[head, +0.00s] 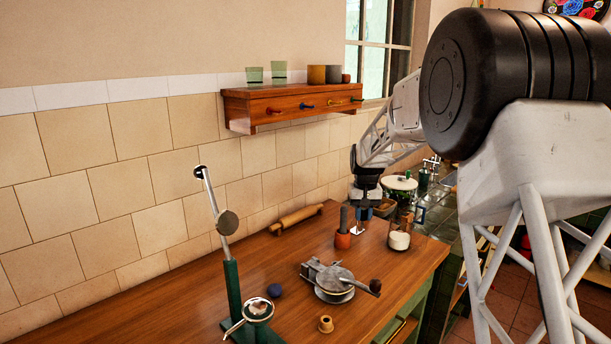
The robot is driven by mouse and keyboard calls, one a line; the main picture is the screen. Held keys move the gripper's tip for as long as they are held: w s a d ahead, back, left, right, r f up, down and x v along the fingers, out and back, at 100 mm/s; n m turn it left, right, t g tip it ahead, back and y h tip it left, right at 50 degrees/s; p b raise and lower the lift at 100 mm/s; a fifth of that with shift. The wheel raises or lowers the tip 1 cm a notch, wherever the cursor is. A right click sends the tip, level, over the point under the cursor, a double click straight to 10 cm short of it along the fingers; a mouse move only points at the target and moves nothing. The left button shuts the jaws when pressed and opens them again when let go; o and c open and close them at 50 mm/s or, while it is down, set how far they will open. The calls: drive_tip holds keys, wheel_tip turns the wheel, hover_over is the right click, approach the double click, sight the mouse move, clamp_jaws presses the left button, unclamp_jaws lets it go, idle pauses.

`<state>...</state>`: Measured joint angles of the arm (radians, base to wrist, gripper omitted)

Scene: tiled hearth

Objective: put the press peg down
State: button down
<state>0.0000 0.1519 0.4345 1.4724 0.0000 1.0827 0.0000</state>
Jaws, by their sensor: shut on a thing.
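My gripper (359,227) points down over the far right part of the wooden counter (185,301), just behind and right of an orange pot with a dark upright handle (343,236). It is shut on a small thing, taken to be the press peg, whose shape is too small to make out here. I cannot tell whether the peg touches the counter. A grey metal press (325,276) with a dark knob on its handle sits in the middle of the counter, nearer than my gripper.
A green lever stand (232,285), blue ball (275,290) and small wooden piece (326,324) are nearer. A drawer shelf (290,105) hangs above.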

idle(0.3)
drive_tip(key=shift+s+a, duration=0.25)
drive_tip(key=shift+a, duration=0.25)
drive_tip(key=s+a+n, duration=0.2)
drive_tip(key=s+a, duration=0.8)
drive_tip(key=s+a+n, duration=0.2)
drive_tip(key=s+a, duration=0.8)
drive_tip(key=s+a+n, duration=0.2)
drive_tip(key=s+a, duration=0.8)
drive_tip(key=s, duration=0.1)
drive_tip(key=shift+a+n, duration=0.25)
drive_tip(key=shift+n, duration=0.05)
drive_tip(key=a+f+n, duration=0.2)
drive_tip(key=a+f, duration=0.3)
drive_tip(key=a, duration=0.5)
drive_tip(key=shift+a, duration=0.15)
drive_tip(key=shift+f, duration=0.1)
